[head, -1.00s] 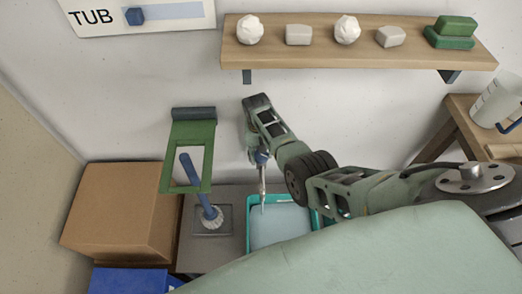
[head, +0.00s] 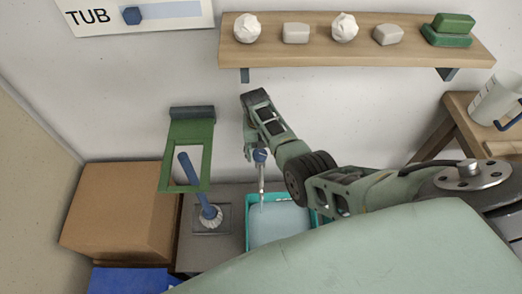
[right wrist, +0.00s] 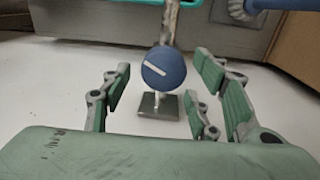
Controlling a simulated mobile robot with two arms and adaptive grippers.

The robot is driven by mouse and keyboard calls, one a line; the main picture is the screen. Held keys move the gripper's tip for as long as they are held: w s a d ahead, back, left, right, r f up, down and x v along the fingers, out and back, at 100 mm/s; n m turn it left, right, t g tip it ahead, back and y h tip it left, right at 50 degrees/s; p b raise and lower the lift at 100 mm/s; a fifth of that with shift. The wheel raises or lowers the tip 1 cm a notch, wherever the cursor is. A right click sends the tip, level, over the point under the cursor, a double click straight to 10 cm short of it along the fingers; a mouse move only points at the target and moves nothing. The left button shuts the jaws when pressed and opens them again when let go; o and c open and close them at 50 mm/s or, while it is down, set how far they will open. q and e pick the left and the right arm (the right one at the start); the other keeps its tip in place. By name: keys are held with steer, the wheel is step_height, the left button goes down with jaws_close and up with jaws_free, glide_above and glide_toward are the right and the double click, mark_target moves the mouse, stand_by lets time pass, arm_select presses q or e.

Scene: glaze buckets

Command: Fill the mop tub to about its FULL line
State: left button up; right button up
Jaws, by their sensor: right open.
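The mop tub (head: 310,205) is a teal rectangular container below the wall, its pale blue inside partly hidden by my arm. A metal spout (head: 262,180) with a blue knob (head: 260,156) points down over it. In the right wrist view, the round blue knob (right wrist: 163,68) has a white line and sits in front of a grey wall plate (right wrist: 157,105). My right gripper (head: 254,146) is open at the knob, its fingers (right wrist: 160,86) on both sides, not visibly closed on it. A TUB gauge (head: 165,12) on the wall has a blue marker (head: 132,15) near its left end; no FULL mark is visible. My left gripper is not in view.
A brush with a blue handle (head: 196,180) stands left of the tub before a green frame (head: 190,128). A cardboard box (head: 115,215) and a blue box (head: 128,280) are further left. A wooden shelf (head: 270,52) is above. A white jug (head: 492,100) is at right.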

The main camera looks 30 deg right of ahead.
mark_target(260, 152)
steer(key=shift+a+r, duration=0.1)
steer(key=shift+r, duration=3)
